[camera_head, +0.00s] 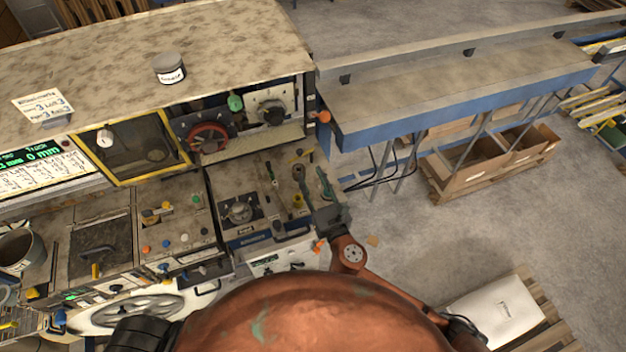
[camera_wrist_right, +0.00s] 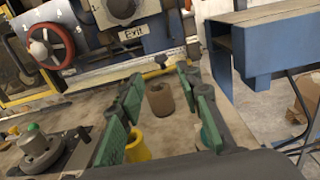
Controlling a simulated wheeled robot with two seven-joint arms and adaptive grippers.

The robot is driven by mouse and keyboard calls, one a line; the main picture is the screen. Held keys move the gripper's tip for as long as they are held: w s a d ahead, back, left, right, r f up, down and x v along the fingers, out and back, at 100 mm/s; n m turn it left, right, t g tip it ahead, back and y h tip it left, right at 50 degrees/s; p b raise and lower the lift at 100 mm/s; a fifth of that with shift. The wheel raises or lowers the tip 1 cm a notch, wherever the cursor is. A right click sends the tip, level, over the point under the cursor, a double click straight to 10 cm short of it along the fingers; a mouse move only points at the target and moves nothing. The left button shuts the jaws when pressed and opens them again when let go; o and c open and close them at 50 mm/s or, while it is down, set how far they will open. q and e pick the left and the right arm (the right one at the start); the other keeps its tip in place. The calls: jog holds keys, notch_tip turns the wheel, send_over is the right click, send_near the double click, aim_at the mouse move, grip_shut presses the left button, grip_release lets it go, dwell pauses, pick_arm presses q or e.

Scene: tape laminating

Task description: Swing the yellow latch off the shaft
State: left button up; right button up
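The yellow latch (camera_head: 299,154) is a thin yellow bar with a dark knob at the back right of the machine top. It also shows as a yellow bar (camera_wrist_right: 155,73) beyond the fingers in the right wrist view. A short brown upright cylinder (camera_wrist_right: 160,99), possibly the shaft, stands nearer, between my fingers' lines in that view. I cannot tell whether the latch touches a shaft. My right gripper (camera_wrist_right: 165,102) is open, its green-padded fingers apart with nothing held. In the head view it (camera_head: 315,187) is at the machine's right edge, nearer than the latch. My left gripper is out of view.
A yellow cylinder (camera_wrist_right: 138,148) stands beside the left finger in the wrist view. A round metal fixture (camera_head: 239,211) sits to the left. A red handwheel (camera_head: 208,138) is on the back panel. A blue-edged conveyor table (camera_head: 450,100) stands right of the machine.

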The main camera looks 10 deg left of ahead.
jog(key=shift+s+d, duration=0.25)
jog(key=shift+s, duration=0.15)
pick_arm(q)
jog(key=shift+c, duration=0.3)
